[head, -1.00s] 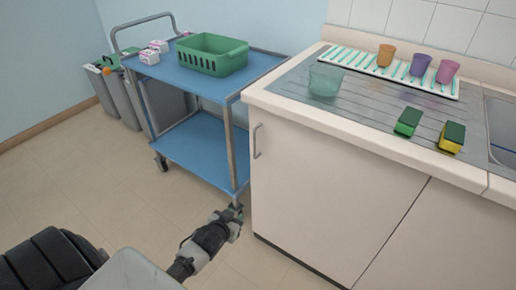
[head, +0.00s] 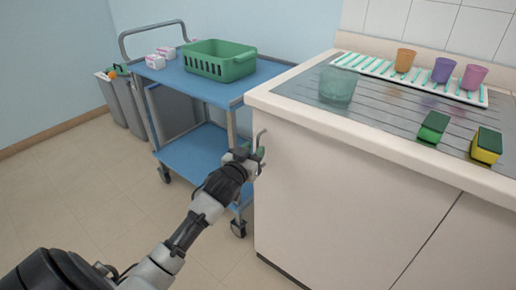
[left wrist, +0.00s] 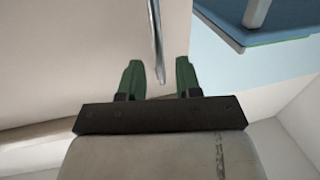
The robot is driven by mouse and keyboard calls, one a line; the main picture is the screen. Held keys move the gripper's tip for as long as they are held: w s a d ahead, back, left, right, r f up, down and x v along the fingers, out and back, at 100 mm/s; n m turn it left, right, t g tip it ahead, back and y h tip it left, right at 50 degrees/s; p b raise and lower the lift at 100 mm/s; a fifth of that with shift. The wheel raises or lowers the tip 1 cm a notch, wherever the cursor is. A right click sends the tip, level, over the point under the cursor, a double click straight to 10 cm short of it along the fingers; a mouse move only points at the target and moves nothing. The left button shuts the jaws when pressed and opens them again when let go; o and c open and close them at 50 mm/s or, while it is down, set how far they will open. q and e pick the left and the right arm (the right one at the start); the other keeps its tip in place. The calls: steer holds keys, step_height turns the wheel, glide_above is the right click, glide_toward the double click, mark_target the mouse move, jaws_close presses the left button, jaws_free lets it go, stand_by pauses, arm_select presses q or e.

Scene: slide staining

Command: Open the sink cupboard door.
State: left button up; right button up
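The sink cupboard door (head: 335,195) is a cream panel below the counter and stands shut. Its slim metal bar handle (head: 260,137) is upright near the door's left edge. My left gripper (head: 259,156) is at the handle, in front of the door, and partly covers the handle's lower part. In the left wrist view, the two green fingers (left wrist: 158,70) are apart. The handle (left wrist: 157,35) runs down between them in that picture, with a gap on each side. The door (left wrist: 80,50) fills the left of that view. My right gripper is out of view.
A blue trolley (head: 185,150) with a green basket (head: 219,66) stands close left of the cupboard. Cups, a rack (head: 350,60) and sponges (head: 433,127) are on the counter. Floor (head: 90,190) in front is clear; grey bins (head: 122,100) stand behind left.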

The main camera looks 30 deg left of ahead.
mark_target(258, 146)
arm_select(q)
steer(key=shift+w+a, duration=0.15)
steer(key=shift+w, duration=1.35)
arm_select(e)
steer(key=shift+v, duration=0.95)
arm_select(q)
jaws_close()
